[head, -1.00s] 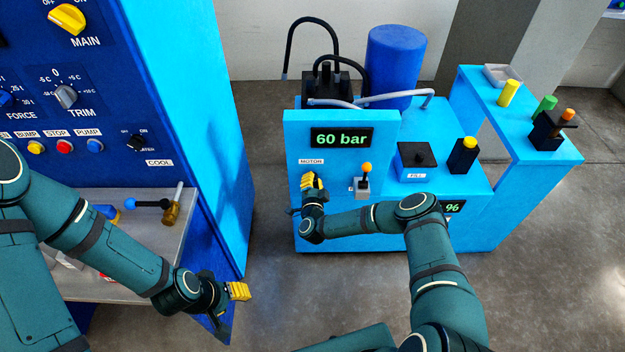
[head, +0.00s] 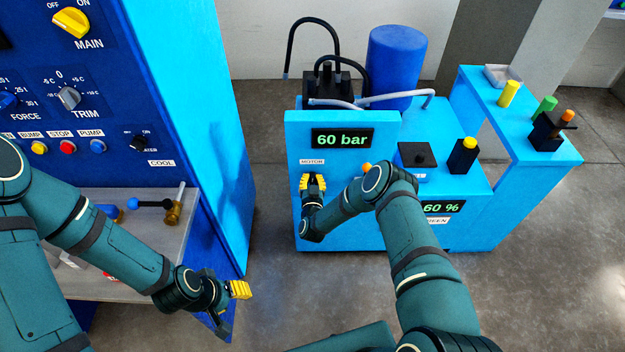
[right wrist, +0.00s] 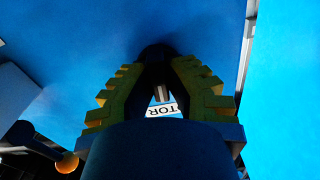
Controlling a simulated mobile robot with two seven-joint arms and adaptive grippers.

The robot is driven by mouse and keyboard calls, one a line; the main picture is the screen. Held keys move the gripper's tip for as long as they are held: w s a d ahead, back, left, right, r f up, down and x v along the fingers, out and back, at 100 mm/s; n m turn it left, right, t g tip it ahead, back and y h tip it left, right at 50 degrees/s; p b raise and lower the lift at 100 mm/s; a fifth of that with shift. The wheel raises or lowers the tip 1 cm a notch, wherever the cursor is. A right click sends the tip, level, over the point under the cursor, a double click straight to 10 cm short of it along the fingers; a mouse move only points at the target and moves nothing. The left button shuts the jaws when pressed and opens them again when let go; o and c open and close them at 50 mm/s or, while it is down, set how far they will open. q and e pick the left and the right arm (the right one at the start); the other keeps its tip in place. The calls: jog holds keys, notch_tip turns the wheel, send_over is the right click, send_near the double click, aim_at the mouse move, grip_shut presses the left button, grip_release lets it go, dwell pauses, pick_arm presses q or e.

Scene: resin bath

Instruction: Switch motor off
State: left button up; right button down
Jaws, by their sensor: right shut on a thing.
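The MOTOR label (head: 312,162) is on the front of the blue pump unit (head: 350,228). My right gripper (head: 313,178) is just below it, with yellow finger pads. In the right wrist view, its fingers (right wrist: 158,75) close in on a dark rounded part, taken as the motor switch (right wrist: 157,52), with the label's end "TOR" (right wrist: 161,110) between them. The switch's on or off position is hidden by the gripper. My left gripper (head: 238,292) hangs in free air at lower left, away from the unit; its opening is unclear.
An orange-knobbed lever (head: 367,168) is largely hidden behind my right arm; its knob shows in the right wrist view (right wrist: 67,162). A display (head: 342,139) reads 60 bar. The blue control cabinet (head: 212,130) stands left. Floor is clear between them.

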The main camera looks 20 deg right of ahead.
jog(key=shift+w+n, duration=0.1)
jog(key=shift+n, duration=0.4)
jog(key=c, duration=1)
grip_release()
jog(key=shift+a, duration=0.1)
jog(key=v, duration=1.2)
